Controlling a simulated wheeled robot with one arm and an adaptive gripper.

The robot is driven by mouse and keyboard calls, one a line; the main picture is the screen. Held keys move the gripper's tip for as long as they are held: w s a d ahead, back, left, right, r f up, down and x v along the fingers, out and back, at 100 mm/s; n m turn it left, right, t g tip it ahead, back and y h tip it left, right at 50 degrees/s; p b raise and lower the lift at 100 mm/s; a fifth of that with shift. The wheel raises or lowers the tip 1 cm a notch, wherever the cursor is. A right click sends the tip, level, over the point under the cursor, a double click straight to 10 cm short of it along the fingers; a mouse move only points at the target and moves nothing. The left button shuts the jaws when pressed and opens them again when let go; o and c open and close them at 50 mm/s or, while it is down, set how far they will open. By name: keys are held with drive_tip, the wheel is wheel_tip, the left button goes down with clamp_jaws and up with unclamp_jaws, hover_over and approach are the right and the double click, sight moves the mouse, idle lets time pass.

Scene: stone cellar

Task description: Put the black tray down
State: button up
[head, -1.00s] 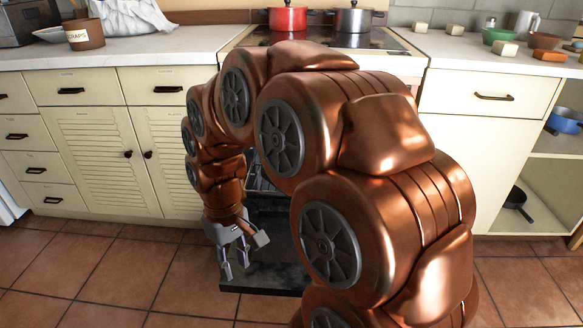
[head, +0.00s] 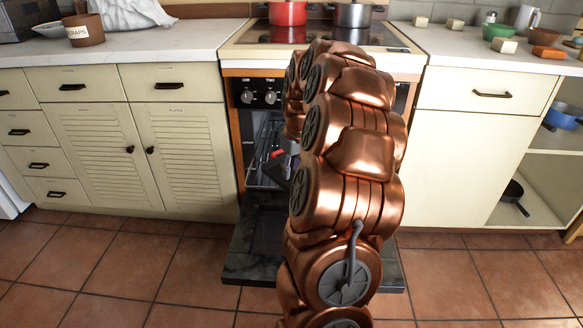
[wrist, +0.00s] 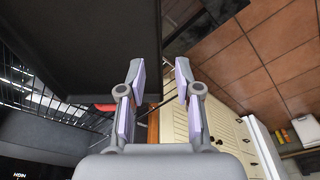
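The black tray (wrist: 80,45) appears as a large flat dark surface filling the upper left of the wrist view. A small red part (wrist: 105,106) shows at its lower edge. In the head view a dark piece with a red tip (head: 277,156) shows at the oven opening, mostly hidden by my arm; I cannot tell if it is the tray. My gripper (wrist: 160,75) is open, its fingers apart. The tray's right edge shows in the gap, with the left finger over the dark surface. I see no finger closed on it. The head view hides my gripper.
The oven door (head: 258,255) is folded down, with racks (head: 262,150) inside. A red pot (head: 287,14) and a steel pot (head: 353,16) stand on the stove. Both counters carry items. The tiled floor (head: 120,265) at the left is clear.

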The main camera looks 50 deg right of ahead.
sight(289, 188)
drive_tip(key=shift+f, duration=0.15)
drive_tip(key=shift+w+f+b, duration=0.2)
drive_tip(key=shift+f+b, duration=0.15)
drive_tip(key=shift+f, duration=0.9)
drive_tip(key=shift+w+f+b, duration=0.15)
drive_tip(key=shift+f+b, duration=0.2)
drive_tip(key=shift+f, duration=0.9)
drive_tip(key=shift+w+f+b, duration=0.2)
drive_tip(key=shift+f+b, duration=0.15)
drive_tip(key=shift+f, duration=0.9)
clamp_jaws()
